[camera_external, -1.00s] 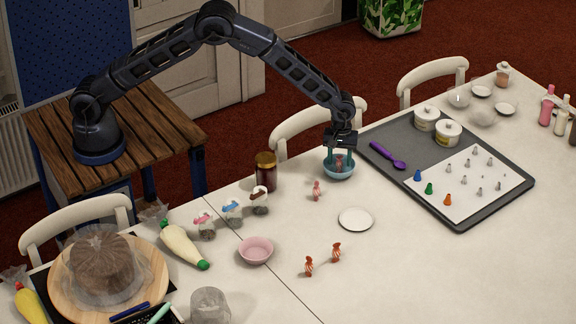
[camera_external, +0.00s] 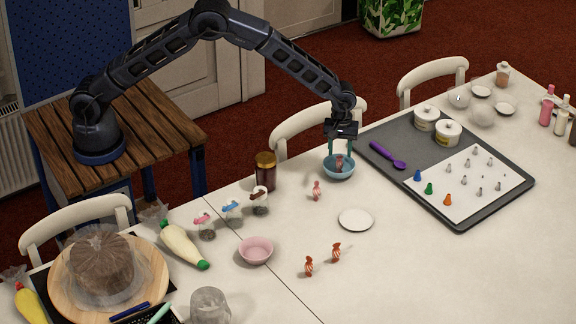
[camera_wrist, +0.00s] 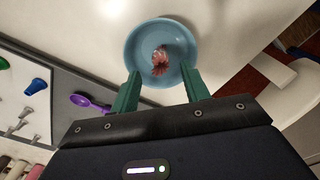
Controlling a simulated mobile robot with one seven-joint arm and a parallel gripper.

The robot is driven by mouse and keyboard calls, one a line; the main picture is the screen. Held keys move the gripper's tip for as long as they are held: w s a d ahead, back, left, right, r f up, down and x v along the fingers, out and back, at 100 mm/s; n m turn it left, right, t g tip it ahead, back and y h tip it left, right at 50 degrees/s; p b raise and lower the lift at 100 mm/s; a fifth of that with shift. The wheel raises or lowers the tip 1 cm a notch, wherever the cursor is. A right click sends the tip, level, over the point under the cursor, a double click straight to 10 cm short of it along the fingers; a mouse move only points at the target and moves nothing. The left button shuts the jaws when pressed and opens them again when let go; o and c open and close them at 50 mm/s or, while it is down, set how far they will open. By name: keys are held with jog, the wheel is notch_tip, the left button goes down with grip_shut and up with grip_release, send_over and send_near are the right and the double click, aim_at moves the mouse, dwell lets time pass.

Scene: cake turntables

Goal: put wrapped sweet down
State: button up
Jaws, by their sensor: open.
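A red-striped wrapped sweet (camera_external: 339,163) lies in the blue bowl (camera_external: 328,173) at the table's back edge. In the wrist view the sweet (camera_wrist: 160,60) rests inside the bowl (camera_wrist: 134,52), clear of the fingers. My gripper (camera_external: 341,147) is open and empty, with its green fingers above the bowl. In the wrist view the fingertips (camera_wrist: 161,76) are spread apart over the near side of the bowl. Another wrapped sweet (camera_external: 317,191) lies on the table in front of the bowl. Two more sweets (camera_external: 309,266) (camera_external: 336,252) lie farther forward.
A dark jar with a gold lid (camera_external: 266,172) stands left of the bowl. A grey tray (camera_external: 470,217) with a purple spoon (camera_external: 388,155) lies to the right. A white saucer (camera_external: 356,220) and a pink bowl (camera_external: 256,250) stand in front. The front right table is clear.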

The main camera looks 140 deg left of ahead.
aim_at(338, 157)
jog(key=shift+r, duration=1.6)
